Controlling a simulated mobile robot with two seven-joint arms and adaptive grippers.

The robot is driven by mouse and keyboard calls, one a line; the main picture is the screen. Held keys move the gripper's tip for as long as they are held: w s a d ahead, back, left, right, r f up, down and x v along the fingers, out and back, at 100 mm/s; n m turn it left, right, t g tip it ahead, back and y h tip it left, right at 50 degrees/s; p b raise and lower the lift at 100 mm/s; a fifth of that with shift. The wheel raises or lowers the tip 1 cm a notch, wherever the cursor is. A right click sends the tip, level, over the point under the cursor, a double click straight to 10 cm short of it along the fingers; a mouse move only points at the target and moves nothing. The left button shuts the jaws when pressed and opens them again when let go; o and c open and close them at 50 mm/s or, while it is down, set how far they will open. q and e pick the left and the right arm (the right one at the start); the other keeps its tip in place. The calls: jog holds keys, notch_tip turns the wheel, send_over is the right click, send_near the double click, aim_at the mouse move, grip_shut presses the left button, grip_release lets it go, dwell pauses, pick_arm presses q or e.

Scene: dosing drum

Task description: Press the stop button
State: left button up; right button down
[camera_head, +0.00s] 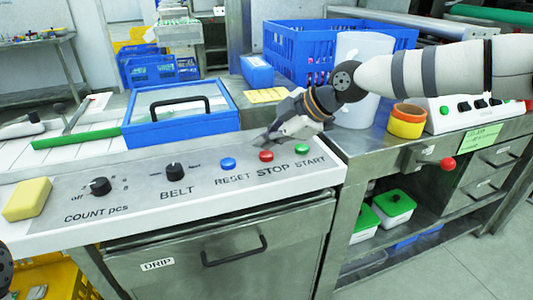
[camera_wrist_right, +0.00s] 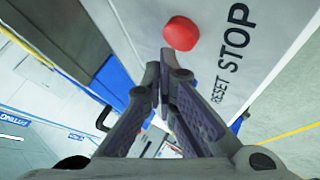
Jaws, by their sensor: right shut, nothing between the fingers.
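The red stop button (camera_head: 266,156) is on the sloped white and grey control panel (camera_head: 130,212), above the word STOP. A blue reset button (camera_head: 228,164) is to its left and a green start button (camera_head: 302,150) to its right. My right gripper (camera_head: 264,142) is shut and empty, with its tips close behind and above the red button in the head view. In the right wrist view, the red button (camera_wrist_right: 181,33) appears just beyond the shut fingertips (camera_wrist_right: 170,62). Whether they touch it, I cannot tell.
A blue-framed lidded box (camera_head: 180,130) stands behind the panel. The BELT knob (camera_head: 174,172), COUNT knob (camera_head: 100,186) and yellow block (camera_head: 27,199) are at left. A white drum (camera_head: 364,50) and yellow-orange rings (camera_head: 407,121) are at right near my arm.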

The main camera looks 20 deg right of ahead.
aim_at(266, 156)
jog(key=shift+r+p, duration=0.55)
jog(key=shift+r, duration=2.1)
pick_arm(q)
jog(key=shift+w+r+t, duration=0.3)
jog(key=shift+w+r, duration=0.35)
pick_arm(e)
jog(key=shift+f, duration=0.1)
